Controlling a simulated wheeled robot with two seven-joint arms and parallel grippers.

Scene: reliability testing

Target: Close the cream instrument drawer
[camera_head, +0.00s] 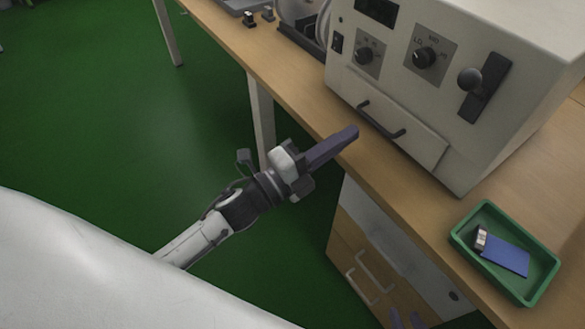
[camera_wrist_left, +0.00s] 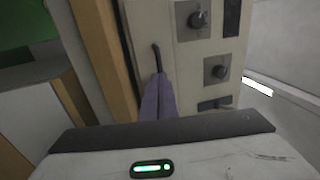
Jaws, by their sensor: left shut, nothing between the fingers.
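The cream instrument drawer (camera_head: 415,143) is in the lower front of a cream instrument box (camera_head: 400,75) on the bench. Its front looks flush or nearly so; I cannot tell whether a small gap remains. Its black bar handle (camera_head: 380,122) also shows in the left wrist view (camera_wrist_left: 155,56). My left gripper (camera_head: 350,134) is shut and empty, its purple fingers pointing at the drawer front close to the handle. In the left wrist view the fingertips (camera_wrist_left: 158,76) overlap the handle's lower end; contact is unclear. My right gripper (camera_head: 407,319) shows only its fingertips, apart, at the bottom edge.
The box front has knobs (camera_head: 425,58) and a lever (camera_head: 485,85). A green tray (camera_head: 535,297) holding a blue item (camera_head: 505,255) stands on the wooden bench (camera_head: 430,210) at right. A wooden drawer cabinet (camera_head: 350,250) is below. The green floor at left is clear.

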